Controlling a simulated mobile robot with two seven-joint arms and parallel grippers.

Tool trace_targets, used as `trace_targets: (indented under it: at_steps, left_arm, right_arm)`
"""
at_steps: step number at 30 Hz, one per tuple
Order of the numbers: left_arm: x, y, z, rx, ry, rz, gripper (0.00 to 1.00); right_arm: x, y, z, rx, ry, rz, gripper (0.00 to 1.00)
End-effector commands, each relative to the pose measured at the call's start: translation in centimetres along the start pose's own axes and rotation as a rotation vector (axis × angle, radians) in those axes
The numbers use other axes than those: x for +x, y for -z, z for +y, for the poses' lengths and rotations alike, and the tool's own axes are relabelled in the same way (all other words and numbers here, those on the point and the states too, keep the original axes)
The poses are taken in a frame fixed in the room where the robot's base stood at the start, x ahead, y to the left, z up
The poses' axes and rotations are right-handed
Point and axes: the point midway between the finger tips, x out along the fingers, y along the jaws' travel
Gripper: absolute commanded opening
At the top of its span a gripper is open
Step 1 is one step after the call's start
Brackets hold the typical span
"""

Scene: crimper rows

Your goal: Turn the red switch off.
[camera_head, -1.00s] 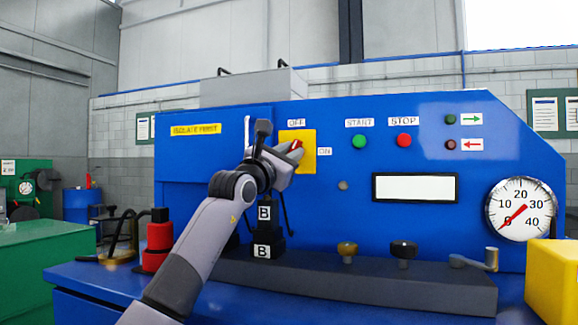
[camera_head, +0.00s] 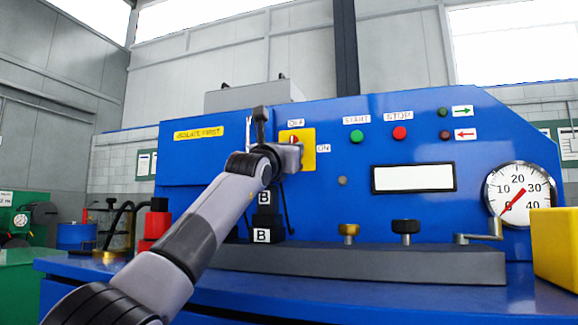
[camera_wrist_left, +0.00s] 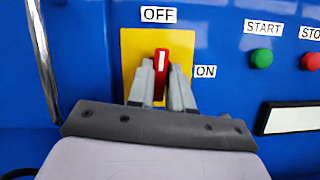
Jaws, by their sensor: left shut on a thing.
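The red switch (camera_wrist_left: 161,66) sits on a yellow plate (camera_wrist_left: 130,45) on the blue machine panel. Its white mark stands upright, toward the OFF label (camera_wrist_left: 158,15); the ON label (camera_wrist_left: 205,71) is to its right. In the wrist view my left gripper (camera_wrist_left: 162,82) has one finger on each side of the switch handle and is shut on it. In the head view my left gripper (camera_head: 292,155) covers the lower part of the switch; only its red top (camera_head: 294,138) shows. My right gripper is not in view.
The green START button (camera_head: 356,137) and red STOP button (camera_head: 400,132) are to the right of the plate. A grey bar with knobs (camera_head: 350,260) runs along the front below. A yellow block (camera_head: 553,245) stands at the right, a red post (camera_head: 155,225) at the left.

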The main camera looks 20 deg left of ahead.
Motion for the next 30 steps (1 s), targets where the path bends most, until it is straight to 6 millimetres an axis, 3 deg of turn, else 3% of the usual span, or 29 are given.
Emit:
trace_targets:
  at_steps: [1, 30]
  left_arm:
    - [-0.12, 0.43, -0.69, -0.012, 0.001, 0.004, 0.0]
    - [-0.19, 0.28, -0.13, -0.152, -0.065, 0.003, 0.0]
  right_arm:
    - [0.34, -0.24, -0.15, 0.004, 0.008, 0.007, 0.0]
    - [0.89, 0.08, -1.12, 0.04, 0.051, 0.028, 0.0]
